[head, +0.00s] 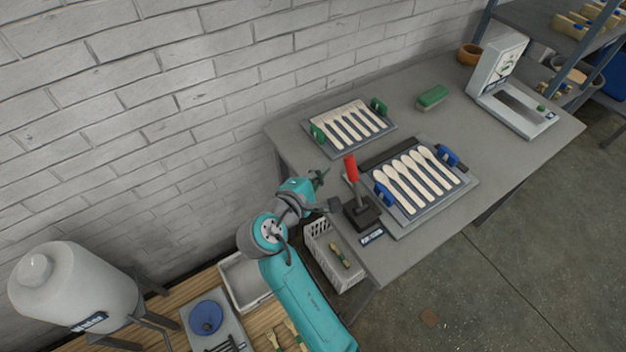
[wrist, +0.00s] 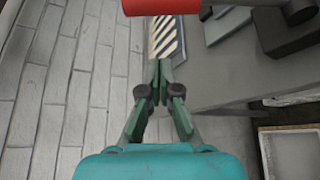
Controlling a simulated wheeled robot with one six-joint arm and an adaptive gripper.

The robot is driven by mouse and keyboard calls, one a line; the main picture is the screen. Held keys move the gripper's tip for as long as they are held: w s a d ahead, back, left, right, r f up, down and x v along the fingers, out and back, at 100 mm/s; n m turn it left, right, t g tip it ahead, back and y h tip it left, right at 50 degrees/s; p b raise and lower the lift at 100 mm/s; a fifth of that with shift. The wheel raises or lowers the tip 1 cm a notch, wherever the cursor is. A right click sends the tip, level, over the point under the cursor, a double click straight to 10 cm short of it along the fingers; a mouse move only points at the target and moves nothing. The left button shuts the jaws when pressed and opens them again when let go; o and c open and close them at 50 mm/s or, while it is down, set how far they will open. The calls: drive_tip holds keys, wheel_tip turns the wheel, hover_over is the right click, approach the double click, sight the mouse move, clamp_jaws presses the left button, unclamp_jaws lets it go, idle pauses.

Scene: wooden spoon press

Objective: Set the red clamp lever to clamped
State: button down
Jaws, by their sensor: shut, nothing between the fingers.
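The red clamp lever (head: 351,168) stands nearly upright, tilted slightly to the left, on a dark base (head: 362,213) at the left end of the grey table. In the wrist view its red handle (wrist: 165,7) crosses the top edge, beyond my fingertips. My gripper (head: 321,177) is just left of the red handle in the head view, with its fingers closed together and empty. In the wrist view the gripper (wrist: 158,68) points toward the handle; I cannot tell whether it touches. The label beside the base (head: 371,236) is too small to read.
Right of the lever, a tray with blue handles (head: 430,211) holds several wooden spoons. A second spoon tray with green handles (head: 385,134) lies behind. A white basket (head: 318,246) is below the table's left edge.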

sight(354, 183)
drive_tip(key=shift+d+r, duration=0.2)
drive_tip(key=shift+d, duration=0.5)
drive_tip(key=shift+d+r, duration=0.2)
drive_tip(key=shift+d, duration=0.45)
drive_tip(key=shift+d+r, duration=0.2)
drive_tip(key=shift+d, duration=0.5)
